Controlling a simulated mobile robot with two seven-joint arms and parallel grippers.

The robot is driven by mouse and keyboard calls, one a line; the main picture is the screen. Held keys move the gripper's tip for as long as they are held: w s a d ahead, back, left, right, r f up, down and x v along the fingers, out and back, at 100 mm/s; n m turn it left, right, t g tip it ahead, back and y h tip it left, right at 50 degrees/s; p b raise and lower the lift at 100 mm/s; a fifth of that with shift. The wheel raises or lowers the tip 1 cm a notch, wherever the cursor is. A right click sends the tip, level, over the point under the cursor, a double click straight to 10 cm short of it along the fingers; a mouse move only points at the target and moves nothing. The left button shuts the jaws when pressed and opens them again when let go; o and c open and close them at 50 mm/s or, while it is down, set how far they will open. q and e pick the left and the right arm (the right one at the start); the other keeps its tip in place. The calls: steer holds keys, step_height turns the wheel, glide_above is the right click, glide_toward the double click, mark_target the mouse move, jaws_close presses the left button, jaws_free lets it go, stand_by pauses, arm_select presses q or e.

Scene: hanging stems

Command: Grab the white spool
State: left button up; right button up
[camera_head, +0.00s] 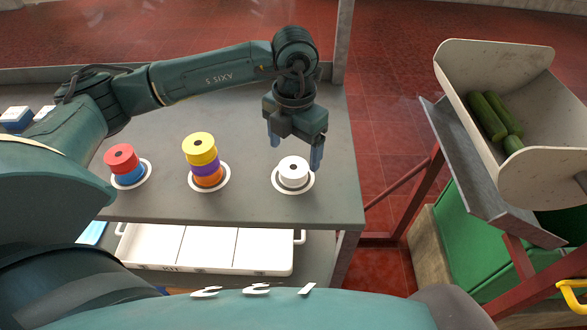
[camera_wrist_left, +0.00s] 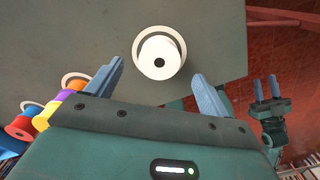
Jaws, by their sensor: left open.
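The white spool (camera_head: 293,172) stands upright on a white ring mark at the right end of the grey table. My left gripper (camera_head: 295,155) is open and empty just above and behind it, with its fingers pointing down. In the left wrist view the white spool (camera_wrist_left: 160,58) shows from above, beyond and between the two spread fingertips of my left gripper (camera_wrist_left: 157,72). Nothing is held. My right gripper (camera_wrist_left: 266,88) shows small at the right of the left wrist view, away from the table, with its fingers apart.
A stack of yellow, purple and orange spools (camera_head: 200,150) and a stack of a red spool on a blue one (camera_head: 122,160) stand to the left. A white tray (camera_head: 207,248) sits on the shelf below. A bin with cucumbers (camera_head: 530,165) is at the right.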

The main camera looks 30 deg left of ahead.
mark_target(294, 167)
arm_select(q)
step_height(294, 167, down, 5)
steer(key=shift+p, duration=0.55)
steer(key=shift+c, duration=0.4)
steer(key=c, duration=1)
